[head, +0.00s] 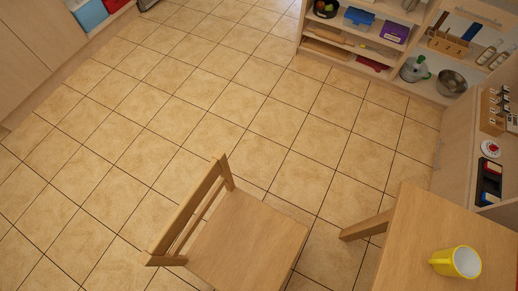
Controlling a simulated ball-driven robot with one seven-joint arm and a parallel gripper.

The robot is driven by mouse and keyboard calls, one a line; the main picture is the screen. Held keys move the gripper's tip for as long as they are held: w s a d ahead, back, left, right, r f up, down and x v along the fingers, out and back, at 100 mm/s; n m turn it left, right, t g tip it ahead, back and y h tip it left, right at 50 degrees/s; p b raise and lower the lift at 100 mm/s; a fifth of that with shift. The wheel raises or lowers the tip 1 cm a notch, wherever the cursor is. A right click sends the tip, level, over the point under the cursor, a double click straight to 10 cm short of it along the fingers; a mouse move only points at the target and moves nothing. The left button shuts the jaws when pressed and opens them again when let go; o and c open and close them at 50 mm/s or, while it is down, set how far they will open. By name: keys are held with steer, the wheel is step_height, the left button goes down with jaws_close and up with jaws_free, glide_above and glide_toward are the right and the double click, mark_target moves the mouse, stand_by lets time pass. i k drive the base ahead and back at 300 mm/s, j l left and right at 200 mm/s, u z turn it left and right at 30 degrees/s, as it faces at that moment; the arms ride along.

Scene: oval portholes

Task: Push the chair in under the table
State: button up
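A wooden chair (245,244) stands on the tiled floor at the bottom centre of the head view. Its slatted backrest (192,212) is on its left side and its seat extends to the right. The wooden table (418,231) is at the bottom right, with one leg (366,226) showing. A strip of floor shows between the seat's right edge and the table, so the chair stands apart from it. The lower parts of both are cut off by the frame. My gripper is not in view.
A yellow mug (456,262) stands on the table. Open shelves (345,48) with kitchenware line the upper right. A shelf unit with a blue bin (90,14) is at the upper left. The tiled floor (160,110) left of and beyond the chair is clear.

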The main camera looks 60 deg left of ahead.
mark_target(246, 244)
steer(key=k+l+u, duration=0.1)
steer(key=k+u, duration=0.4)
steer(key=k, duration=0.25)
steer(key=k+j+u, duration=0.2)
steer(key=k+u, duration=0.25)
steer(key=k, duration=0.25)
steer(key=i+j+u, duration=0.25)
steer(key=i+j, duration=0.15)
steer(key=i+j+u, duration=0.3)
steer(key=i, duration=0.2)
